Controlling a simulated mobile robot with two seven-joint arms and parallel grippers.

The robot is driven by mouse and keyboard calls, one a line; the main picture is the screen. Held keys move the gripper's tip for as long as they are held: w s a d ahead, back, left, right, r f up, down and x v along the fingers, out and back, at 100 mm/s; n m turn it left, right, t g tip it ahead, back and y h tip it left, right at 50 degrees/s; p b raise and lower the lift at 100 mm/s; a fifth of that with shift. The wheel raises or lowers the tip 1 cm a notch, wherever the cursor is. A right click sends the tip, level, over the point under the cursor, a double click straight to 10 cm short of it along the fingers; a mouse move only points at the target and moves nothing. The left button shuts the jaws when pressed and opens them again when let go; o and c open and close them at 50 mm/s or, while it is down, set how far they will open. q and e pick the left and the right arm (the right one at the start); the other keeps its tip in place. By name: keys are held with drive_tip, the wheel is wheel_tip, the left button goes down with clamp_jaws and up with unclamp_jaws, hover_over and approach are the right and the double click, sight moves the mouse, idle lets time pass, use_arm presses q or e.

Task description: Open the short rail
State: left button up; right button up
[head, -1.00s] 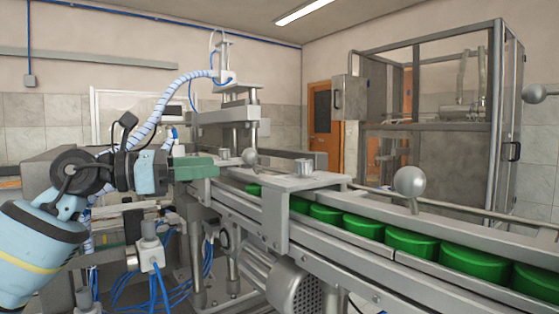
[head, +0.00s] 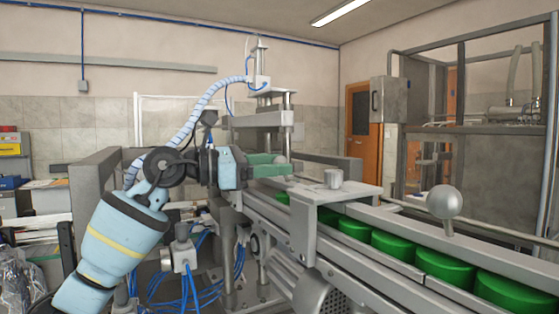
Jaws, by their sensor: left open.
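A smaller ball knob (head: 283,159) stands farther back, at the left end of the conveyor. It seems to belong to the short rail, which is mostly hidden behind my gripper and the bracket. My left gripper (head: 272,165), with green fingers, is open and its fingertips are at this small knob. I cannot tell if they touch it. My right gripper is out of view.
A flat metal bracket (head: 340,192) with a short cylinder on top bridges the conveyor beside my left gripper. Green caps (head: 440,266) line the conveyor channel. A press column (head: 262,90) stands behind. A framed glass cabinet (head: 500,140) is at the back right.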

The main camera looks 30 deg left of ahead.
use_arm(q)
drive_tip(key=shift+x, duration=0.9)
drive_tip(key=shift+c, duration=0.3)
clamp_jaws()
